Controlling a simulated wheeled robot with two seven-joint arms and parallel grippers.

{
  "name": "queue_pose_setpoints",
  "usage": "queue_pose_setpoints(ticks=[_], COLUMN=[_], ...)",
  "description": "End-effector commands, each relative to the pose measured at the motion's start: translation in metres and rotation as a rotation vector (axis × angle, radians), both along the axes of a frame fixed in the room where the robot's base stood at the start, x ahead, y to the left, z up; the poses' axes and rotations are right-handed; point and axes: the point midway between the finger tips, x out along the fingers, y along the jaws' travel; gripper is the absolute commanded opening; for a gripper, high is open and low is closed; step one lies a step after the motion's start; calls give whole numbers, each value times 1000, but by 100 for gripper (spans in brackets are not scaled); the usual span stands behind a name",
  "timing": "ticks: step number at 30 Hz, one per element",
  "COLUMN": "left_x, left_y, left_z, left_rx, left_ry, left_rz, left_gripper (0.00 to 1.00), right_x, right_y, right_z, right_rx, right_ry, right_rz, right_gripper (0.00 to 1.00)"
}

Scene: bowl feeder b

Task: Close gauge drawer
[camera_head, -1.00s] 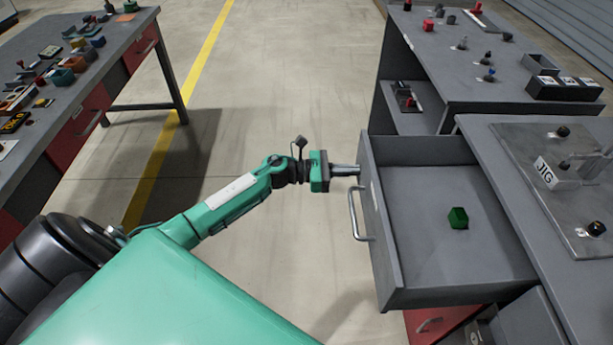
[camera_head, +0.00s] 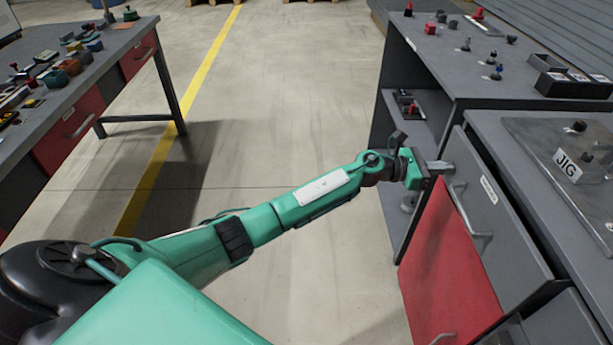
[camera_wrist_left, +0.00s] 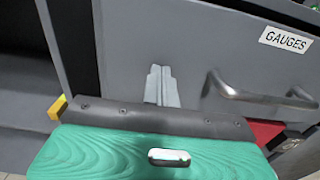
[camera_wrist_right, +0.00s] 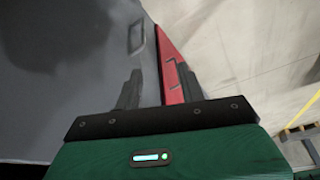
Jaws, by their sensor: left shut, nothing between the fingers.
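The gauge drawer (camera_head: 492,212) is a grey drawer under the jig-topped bench. Its front stands a little out from the cabinet, with a narrow dark gap along the top. The left wrist view shows its front with the GAUGES label (camera_wrist_left: 286,39) and bar handle (camera_wrist_left: 260,97). My left gripper (camera_head: 442,166) is shut and empty, its fingertips (camera_wrist_left: 161,85) at the drawer front beside the handle; whether they touch is unclear. My right gripper (camera_wrist_right: 160,90) shows only in its wrist view, with fingers apart and nothing between them. The drawer's inside is hidden.
A red cabinet front (camera_head: 445,265) lies below the drawer. A jig plate (camera_head: 570,150) rests on the bench top. A grey workbench (camera_head: 455,75) with small parts stands behind. Another bench (camera_head: 105,65) is at the left. The floor between (camera_head: 260,110) is clear.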

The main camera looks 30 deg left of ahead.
Motion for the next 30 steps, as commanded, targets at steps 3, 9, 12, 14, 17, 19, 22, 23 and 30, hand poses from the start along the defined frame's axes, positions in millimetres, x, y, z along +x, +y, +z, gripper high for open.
queue_pose_setpoints(ticks=[3,9,12,14,17,19,22,23,30], left_x=[8,16,18,19,19,20,20,20,20], left_y=[-12,-23,-26,-27,-28,-28,-28,-28,-25], left_z=[-2,-1,0,0,1,2,3,3,4], left_rx=[-1,1,0,0,-1,-2,-3,-3,-5], left_ry=[-1,1,0,0,-2,-3,-3,-3,-6], left_rz=[-1,-1,0,1,1,2,2,2,3], left_gripper=[0,0,0,0,0,0,0,0,0], right_x=[-4,6,9,9,10,10,10,10,12], right_y=[-1,10,13,14,14,14,14,14,15], right_z=[10,6,5,5,5,5,5,5,4], right_rx=[3,30,38,41,42,43,43,42,47], right_ry=[-17,-83,-102,-109,-113,-114,-113,-113,-122], right_rz=[1,18,23,24,26,26,26,26,27], right_gripper=[40,40,40,40,40,40,40,40,40])
